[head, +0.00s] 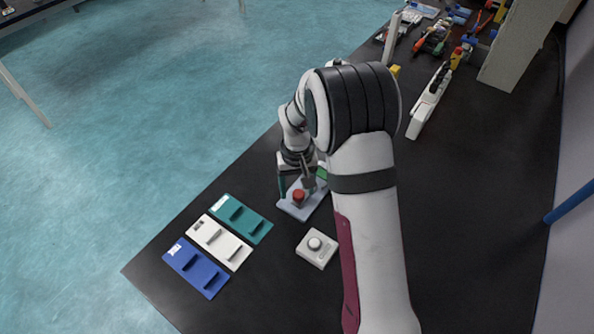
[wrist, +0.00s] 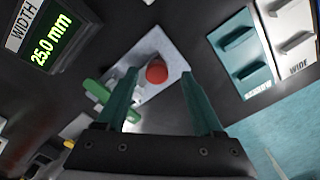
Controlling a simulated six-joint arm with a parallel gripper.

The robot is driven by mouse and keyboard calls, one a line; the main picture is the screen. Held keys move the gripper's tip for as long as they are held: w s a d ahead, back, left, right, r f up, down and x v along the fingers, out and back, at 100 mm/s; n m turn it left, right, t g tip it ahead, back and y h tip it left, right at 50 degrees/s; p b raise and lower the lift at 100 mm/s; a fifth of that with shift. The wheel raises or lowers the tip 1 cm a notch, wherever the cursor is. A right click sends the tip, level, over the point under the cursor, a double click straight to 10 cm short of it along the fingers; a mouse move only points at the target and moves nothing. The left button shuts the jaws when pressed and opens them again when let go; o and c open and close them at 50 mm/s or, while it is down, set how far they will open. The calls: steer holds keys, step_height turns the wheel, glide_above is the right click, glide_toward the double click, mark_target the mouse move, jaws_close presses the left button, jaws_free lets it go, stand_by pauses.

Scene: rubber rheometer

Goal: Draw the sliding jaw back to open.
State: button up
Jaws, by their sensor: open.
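A pale grey plate (head: 293,209) with a red round knob (head: 298,196) lies on the black bench, partly hidden by my arm in the head view. In the wrist view the knob (wrist: 156,72) shows between my two teal fingers, near their tips. My gripper (wrist: 160,76) is open, with a finger on each side of the knob and gaps visible. I cannot tell its height over the plate. A bright green part (wrist: 92,90) sticks out at the plate's left side. I cannot tell clearly which part is the sliding jaw.
A dark display (wrist: 42,40) reads WIDTH 25.0 mm. Teal (head: 254,224), white (head: 228,249) and blue (head: 200,272) two-ridged trays lie at the bench's left edge. A white box with a round knob (head: 317,250) sits near the plate. Tools clutter the far end.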

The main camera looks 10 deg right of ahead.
mark_target(297, 195)
step_height(297, 195, up, 14)
steer(key=shift+r, duration=0.1)
steer(key=s+a+r+m+y, duration=0.1)
steer(key=s+m, duration=0.4)
steer(key=s, duration=2.4)
steer(key=shift+a+r+m+y, duration=0.2)
steer(key=shift+r+m+y, duration=0.15)
steer(key=shift+r, duration=0.25)
